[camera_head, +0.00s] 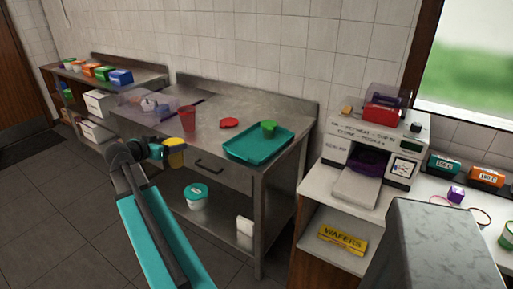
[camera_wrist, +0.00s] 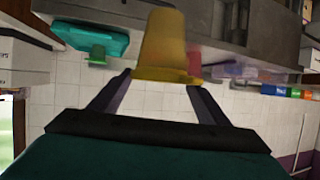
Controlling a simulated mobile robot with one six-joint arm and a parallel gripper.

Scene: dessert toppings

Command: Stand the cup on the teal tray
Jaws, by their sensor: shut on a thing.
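My gripper (camera_head: 160,151) is shut on a yellow cup (camera_head: 174,153), held in the air in front of the steel table's front edge. The wrist view is upside down; there the cup (camera_wrist: 162,45) sits between my fingertips (camera_wrist: 160,78), wide end towards the floor of the picture, so it looks roughly upright. The teal tray (camera_head: 250,155) lies on the right part of the steel table, to the right of my gripper and apart from it. A green cup (camera_head: 268,129) stands on the tray's far side. The tray also shows in the wrist view (camera_wrist: 75,34).
On the steel table (camera_head: 215,150) stand a red cup (camera_head: 188,120), a flat red piece (camera_head: 229,122) and a clear bin (camera_head: 140,104). The tray's near part looks bare. A machine (camera_head: 375,150) stands on a white counter at right. A lidded tub (camera_head: 195,196) sits on the lower shelf.

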